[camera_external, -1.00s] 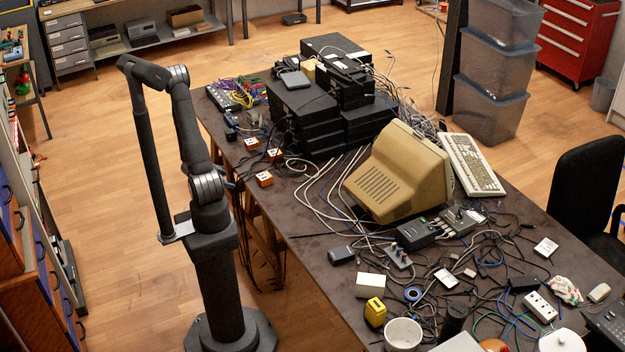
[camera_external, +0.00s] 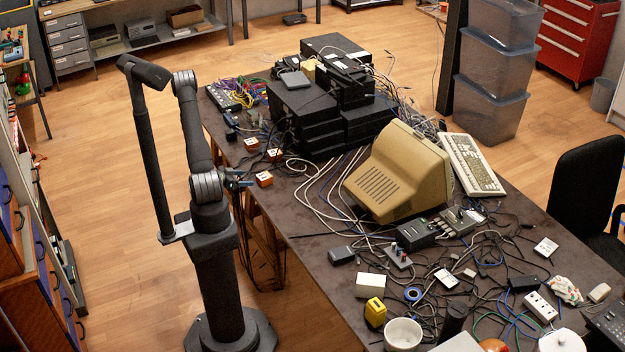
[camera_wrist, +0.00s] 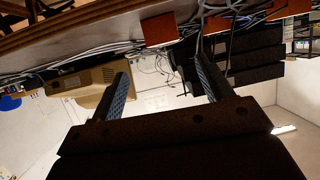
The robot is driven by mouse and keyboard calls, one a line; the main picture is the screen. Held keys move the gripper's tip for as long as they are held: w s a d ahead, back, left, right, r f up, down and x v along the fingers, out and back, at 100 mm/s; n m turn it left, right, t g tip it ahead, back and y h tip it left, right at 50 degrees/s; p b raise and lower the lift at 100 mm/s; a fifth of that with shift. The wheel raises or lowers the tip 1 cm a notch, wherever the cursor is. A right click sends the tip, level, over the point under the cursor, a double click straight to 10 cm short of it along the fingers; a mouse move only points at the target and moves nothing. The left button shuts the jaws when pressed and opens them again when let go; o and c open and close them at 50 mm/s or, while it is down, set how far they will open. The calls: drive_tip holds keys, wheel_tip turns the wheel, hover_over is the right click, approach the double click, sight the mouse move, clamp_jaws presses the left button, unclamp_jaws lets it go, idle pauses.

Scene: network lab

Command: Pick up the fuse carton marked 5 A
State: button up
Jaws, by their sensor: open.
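Three small orange cartons with white tops stand near the table's left edge in the external view: a near one (camera_external: 264,179), a middle one (camera_external: 274,155) and a far one (camera_external: 251,144). Their marks are too small to read, so I cannot tell which is 5 A. My gripper (camera_external: 240,183) is just left of the near carton, partly hidden behind my arm. In the wrist view, my gripper (camera_wrist: 162,69) has its two blue-patterned fingers apart with nothing held between them. An orange carton (camera_wrist: 158,28) shows beyond the fingertips, with more orange faces to its right.
Stacked black devices (camera_external: 305,115) stand behind the cartons. A beige monitor (camera_external: 398,172) stands to the right, with loose white cables (camera_external: 320,195) between it and the cartons. The table's left edge (camera_external: 240,175) runs beside my arm.

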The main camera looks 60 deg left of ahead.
sight(260, 177)
drive_tip(key=x, duration=0.6)
drive_tip(key=shift+w+f, duration=0.1)
drive_tip(key=shift+w, duration=0.15)
drive_tip(key=shift+a+x, duration=0.15)
drive_tip(key=shift+x, duration=1.2)
drive_tip(key=shift+a+x, duration=0.2)
drive_tip(key=shift+x, duration=1.2)
drive_tip(key=shift+s+f, duration=0.1)
drive_tip(key=c, duration=1.1)
